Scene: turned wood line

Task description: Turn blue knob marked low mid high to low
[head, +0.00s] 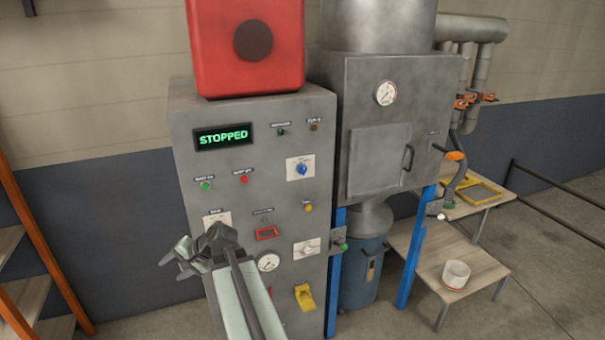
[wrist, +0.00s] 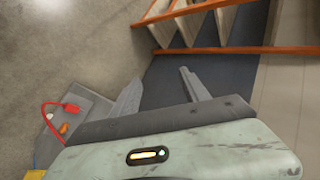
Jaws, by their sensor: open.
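The blue knob (head: 302,169) sits on a white plate at the upper right of the grey control panel (head: 240,140) in the head view. The plate's markings and the knob's setting are too small to read. My gripper (head: 178,258) is in front of the panel's lower left, well left of and below the knob, and touches nothing that I can see. In the wrist view my gripper (wrist: 160,90) has its two fingers apart with nothing between them. The blue knob is not in the wrist view.
A display (head: 223,137) reads STOPPED. A wooden shelf (wrist: 225,50) stands left of the panel. Open space lies between shelf and panel.

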